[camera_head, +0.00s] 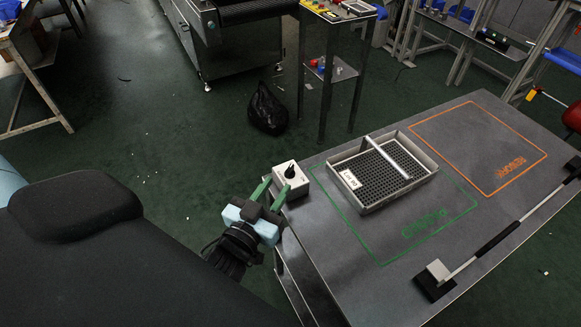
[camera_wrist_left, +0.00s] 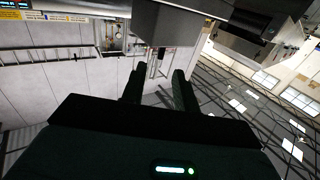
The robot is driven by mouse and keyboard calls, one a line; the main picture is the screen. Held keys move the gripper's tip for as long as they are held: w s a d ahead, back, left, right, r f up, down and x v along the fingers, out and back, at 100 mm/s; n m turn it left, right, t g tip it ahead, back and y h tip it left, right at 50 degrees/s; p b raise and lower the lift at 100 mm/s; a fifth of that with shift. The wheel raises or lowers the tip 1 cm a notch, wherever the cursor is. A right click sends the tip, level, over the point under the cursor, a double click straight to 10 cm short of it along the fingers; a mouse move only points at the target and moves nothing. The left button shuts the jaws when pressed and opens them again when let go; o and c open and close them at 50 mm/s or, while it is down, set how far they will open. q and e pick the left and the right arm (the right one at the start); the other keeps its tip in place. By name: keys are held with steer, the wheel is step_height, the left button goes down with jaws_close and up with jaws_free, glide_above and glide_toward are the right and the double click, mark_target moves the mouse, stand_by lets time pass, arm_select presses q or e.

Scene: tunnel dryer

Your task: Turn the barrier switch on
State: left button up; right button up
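The barrier switch looks to be the small white box (camera_head: 280,172) with a black rotary knob (camera_head: 290,172) on top, at the near left corner of the grey table. The knob's setting and the small marks beside it are too small to read. My left gripper (camera_head: 277,184) has its two green fingers apart, at the near side of the box, with nothing seen between them. Whether they touch the box I cannot tell. In the left wrist view the fingers (camera_wrist_left: 158,88) are also apart, below a grey block (camera_wrist_left: 165,25). My right gripper is not in view.
A barrier bar (camera_head: 500,235) runs low along the table's right side from a white and black post (camera_head: 435,280). A tray with a dark grid (camera_head: 398,203) sits inside a green outline. The orange outlined area (camera_head: 470,135) is empty. A black bag (camera_head: 267,110) lies on the floor.

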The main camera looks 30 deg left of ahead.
mark_target(287, 172)
arm_select(q)
steer(key=shift+w+a+p, duration=0.15)
steer(key=shift+w+p, duration=0.05)
steer(key=shift+w, duration=1.7)
steer(key=shift+w+a+p, duration=0.1)
steer(key=shift+w+p, duration=0.05)
steer(key=shift+w, duration=1.75)
jaws_close()
